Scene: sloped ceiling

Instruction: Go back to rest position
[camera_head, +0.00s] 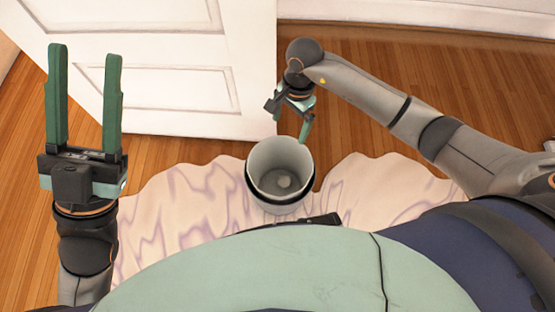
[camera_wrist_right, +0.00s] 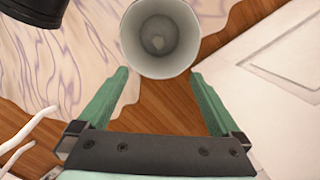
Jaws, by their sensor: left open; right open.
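My left gripper (camera_head: 86,98) is open and empty at the left of the head view, with its two green fingers pointing up in the picture. My right gripper (camera_head: 302,122) hangs just above the far side of a bin in the head view. In the right wrist view my right gripper (camera_wrist_right: 163,85) is open, with its green fingers apart and nothing between them. The grey bin (camera_head: 252,178) stands upright on the rug; it also shows in the right wrist view (camera_wrist_right: 130,40), just beyond the fingertips. A small pale lump (camera_head: 285,181) shows at the bin's bottom.
A pale, wavy-edged rug (camera_head: 195,205) lies on the wooden floor (camera_head: 365,65). A white panelled door (camera_head: 170,60) stands beyond the bin at the upper left. A white wall base (camera_head: 430,12) runs along the top right. Bare floor shows at the right.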

